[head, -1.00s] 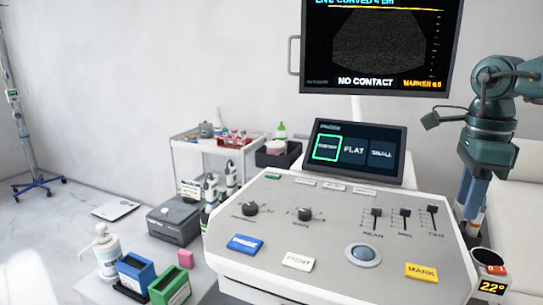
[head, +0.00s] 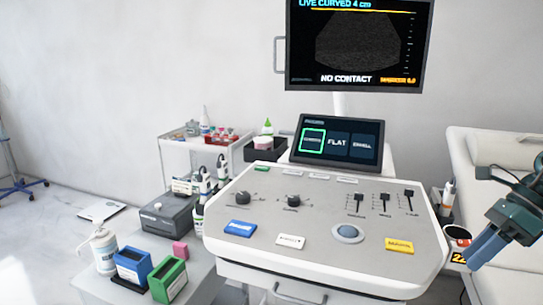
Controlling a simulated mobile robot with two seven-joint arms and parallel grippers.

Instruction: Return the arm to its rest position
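My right gripper (head: 487,248) is at the right edge of the head view, with blue fingers pointing down and left. Its fingers appear close together with nothing seen between them, but the angle does not show whether they are shut. It is to the right of the ultrasound console (head: 330,215), in front of the white couch (head: 480,165). My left gripper is not in view.
The console carries a touch screen (head: 338,140) and a monitor (head: 358,45) reading NO CONTACT. A cup (head: 458,236) stands close to the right gripper. Left are a cart (head: 190,148), a grey box (head: 166,218), a pump bottle (head: 104,250), and blue (head: 133,265) and green (head: 168,281) holders.

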